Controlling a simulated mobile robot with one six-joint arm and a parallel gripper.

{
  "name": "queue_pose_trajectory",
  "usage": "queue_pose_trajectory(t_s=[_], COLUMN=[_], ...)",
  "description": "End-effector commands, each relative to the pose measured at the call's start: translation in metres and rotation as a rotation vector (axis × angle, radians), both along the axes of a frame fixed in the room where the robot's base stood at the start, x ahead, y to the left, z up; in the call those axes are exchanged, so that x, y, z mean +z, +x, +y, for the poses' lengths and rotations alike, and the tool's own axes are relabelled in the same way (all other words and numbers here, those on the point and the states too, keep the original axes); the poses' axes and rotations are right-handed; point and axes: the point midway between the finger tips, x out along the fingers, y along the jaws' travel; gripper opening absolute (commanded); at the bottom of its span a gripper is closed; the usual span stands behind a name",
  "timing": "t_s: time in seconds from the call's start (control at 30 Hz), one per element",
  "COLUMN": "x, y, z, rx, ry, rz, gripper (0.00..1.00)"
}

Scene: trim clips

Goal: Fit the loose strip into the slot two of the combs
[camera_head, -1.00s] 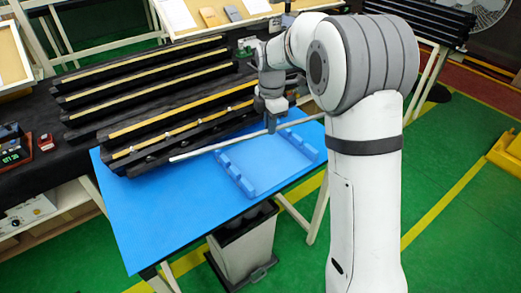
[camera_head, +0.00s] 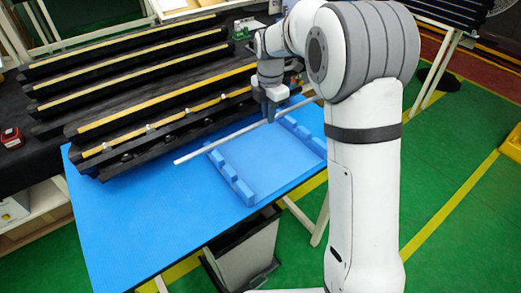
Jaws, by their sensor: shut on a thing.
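The loose strip (camera_head: 222,140), a thin pale grey rod, is held by my gripper (camera_head: 269,117) near its middle. It slants from lower left to upper right across the blue mat, seemingly above it. The combs are two blue toothed rails: the left comb (camera_head: 231,178) shows whole on the mat, and the right comb (camera_head: 301,135) is close to my arm. The strip passes over or behind the far ends of both combs; I cannot tell its height above them. Individual slots are too small to tell apart. My gripper is shut on the strip; its fingertips are hard to make out.
Black rails with yellow strips (camera_head: 130,62) stand on the dark table behind the mat. The blue mat (camera_head: 130,225) is bare at front left. A grey bin (camera_head: 246,258) stands below the table edge. My arm hides part of the right side.

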Motion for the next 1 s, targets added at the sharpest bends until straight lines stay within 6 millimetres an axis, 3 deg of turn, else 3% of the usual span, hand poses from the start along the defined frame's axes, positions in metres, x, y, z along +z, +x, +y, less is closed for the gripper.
queue_pose_trajectory(t_s=[0.3,0.7,1.0], x=[-0.053,-0.095,-0.1], y=[-0.002,-0.003,-0.002], z=[0.006,0.009,0.01], rx=[0.013,0.018,0.019], ry=[-0.001,-0.001,0.0], rz=[0.003,0.003,0.0], gripper=[0.0,0.0,0.0])
